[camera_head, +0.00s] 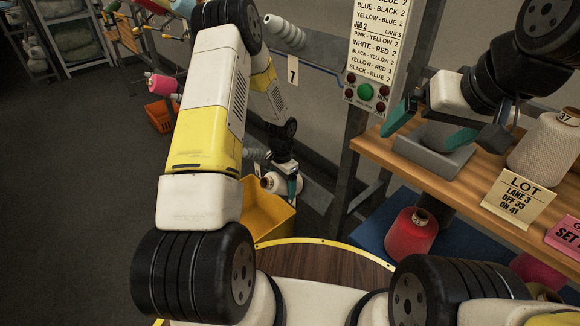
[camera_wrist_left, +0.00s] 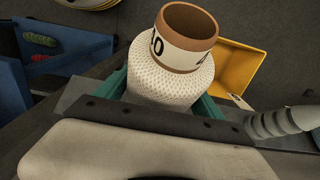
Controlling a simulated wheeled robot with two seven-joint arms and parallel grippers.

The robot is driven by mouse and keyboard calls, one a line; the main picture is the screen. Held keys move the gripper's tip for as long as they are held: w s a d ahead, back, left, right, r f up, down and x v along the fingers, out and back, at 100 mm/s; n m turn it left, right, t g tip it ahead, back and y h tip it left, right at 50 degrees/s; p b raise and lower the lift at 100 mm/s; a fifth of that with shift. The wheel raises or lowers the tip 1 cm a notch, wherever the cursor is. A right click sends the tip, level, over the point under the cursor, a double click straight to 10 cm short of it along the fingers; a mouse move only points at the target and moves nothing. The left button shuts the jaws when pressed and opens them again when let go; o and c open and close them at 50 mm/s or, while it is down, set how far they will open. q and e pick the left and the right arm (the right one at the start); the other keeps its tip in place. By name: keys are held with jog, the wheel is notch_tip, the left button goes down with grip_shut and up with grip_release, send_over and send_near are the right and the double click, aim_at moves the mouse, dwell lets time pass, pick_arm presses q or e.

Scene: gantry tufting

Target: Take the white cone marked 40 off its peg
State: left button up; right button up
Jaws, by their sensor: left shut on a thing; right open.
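The white cone (camera_wrist_left: 172,78) has a brown tube end with a label; a 0 and part of another digit show, fitting 40. In the left wrist view it sits between the teal fingers of my left gripper (camera_wrist_left: 160,95), which is shut on it. In the head view the cone (camera_head: 284,184) and left gripper (camera_head: 287,172) are small, above the yellow bin (camera_head: 265,212). No peg shows inside the cone's open end; its other end is hidden. My right gripper (camera_head: 424,122) is open and empty, above a grey tray (camera_head: 433,150) on the wooden shelf.
A grey ribbed holder (camera_head: 285,32) with tag 7 is on the rail. A white cone marked 37 (camera_head: 547,145) and a LOT card (camera_head: 518,197) stand on the shelf (camera_head: 480,190). A red cone (camera_head: 410,235) stands below. A blue box (camera_wrist_left: 60,65) is at left in the wrist view.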

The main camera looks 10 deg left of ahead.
pick_arm(q)
jog(key=c, duration=1.1)
jog(key=shift+c, duration=0.2)
jog(key=shift+s+a+r, duration=0.15)
jog(key=shift+s+r, duration=0.05)
jog(key=shift+r, duration=0.05)
jog(key=shift+s+a+r, duration=0.1)
jog(key=shift+a+r, duration=0.05)
jog(key=shift+r, duration=0.05)
jog(key=shift+s, duration=0.1)
jog(key=s+a+r, duration=0.6)
jog(key=s+r, duration=0.1)
jog(key=s, duration=0.1)
jog(key=shift+s+a+r, duration=0.3)
jog(key=shift+a+r, duration=0.05)
dwell(0.6)
